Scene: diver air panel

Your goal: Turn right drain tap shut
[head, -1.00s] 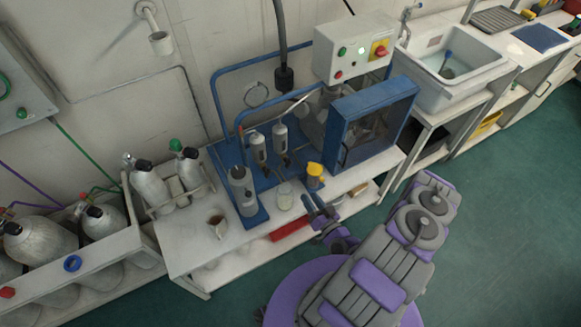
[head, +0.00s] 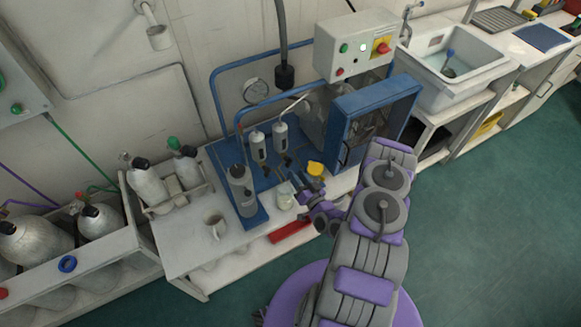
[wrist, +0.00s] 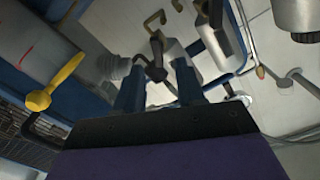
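Two grey filter cylinders hang at the blue panel, the left one (head: 257,146) and the right one (head: 281,137), each with a small dark tap below. The right drain tap (head: 286,160) is small in the head view; its handle angle cannot be told. My gripper (head: 296,183) is just in front of and below it. In the wrist view my gripper (wrist: 160,80) has two blue fingers apart, with a gap between them. A dark tap-like part (wrist: 155,62) shows beyond and between the fingertips; contact cannot be told.
A glass jar (head: 285,198) stands close to my gripper and a yellow-topped part (head: 315,169) is just right of it. A blue-framed box (head: 375,115) stands to the right.

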